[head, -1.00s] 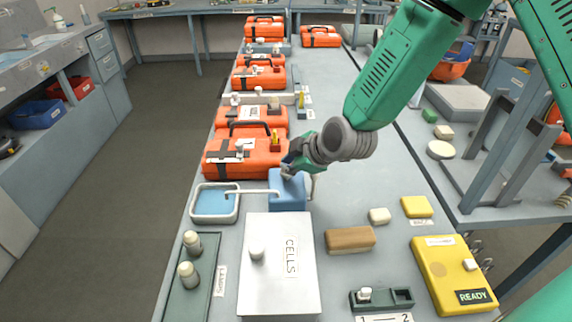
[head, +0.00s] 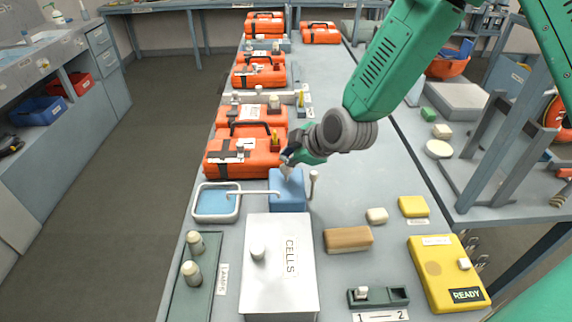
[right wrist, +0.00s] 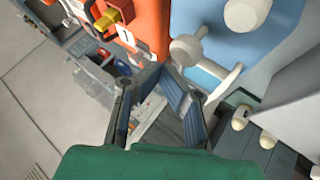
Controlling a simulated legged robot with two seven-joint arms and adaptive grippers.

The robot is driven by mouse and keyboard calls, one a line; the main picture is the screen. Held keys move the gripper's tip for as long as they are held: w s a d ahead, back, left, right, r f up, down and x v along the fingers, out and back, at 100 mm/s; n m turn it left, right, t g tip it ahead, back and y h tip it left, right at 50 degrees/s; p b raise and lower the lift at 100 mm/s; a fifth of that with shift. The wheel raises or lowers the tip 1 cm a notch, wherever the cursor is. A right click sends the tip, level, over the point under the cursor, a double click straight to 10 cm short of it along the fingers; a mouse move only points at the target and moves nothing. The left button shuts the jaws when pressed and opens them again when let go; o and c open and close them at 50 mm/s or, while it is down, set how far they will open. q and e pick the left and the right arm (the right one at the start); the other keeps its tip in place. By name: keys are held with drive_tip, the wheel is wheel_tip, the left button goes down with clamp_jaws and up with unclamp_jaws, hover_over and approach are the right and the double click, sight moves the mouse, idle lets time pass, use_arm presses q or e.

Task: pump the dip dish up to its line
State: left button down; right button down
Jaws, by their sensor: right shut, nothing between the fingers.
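The dip dish (head: 217,216) is a shallow white-rimmed square dish with blue inside, left of the pump in the head view. I cannot make out its line. The pump (head: 288,198) is a blue block with a thin white spout (head: 250,194) reaching over the dish. A pale round-topped lever (head: 313,184) stands nearly upright at its right side. My right gripper (head: 286,168) is shut and empty, above the pump's back edge; contact cannot be told. In the right wrist view, the gripper (right wrist: 160,80) is beside the blue pump body (right wrist: 285,30). My left gripper is not in view.
A silver CELLS box (head: 278,285) stands in front of the pump. Orange cases (head: 243,158) line the bench behind it. A brown block (head: 348,239) and a yellow READY box (head: 448,272) lie right. A lamp tray (head: 193,300) is front left.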

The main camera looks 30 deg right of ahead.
sight(287, 166)
drive_tip(key=shift+r+p, duration=2.05)
drive_tip(key=shift+r, duration=0.5)
drive_tip(key=shift+f, duration=0.1)
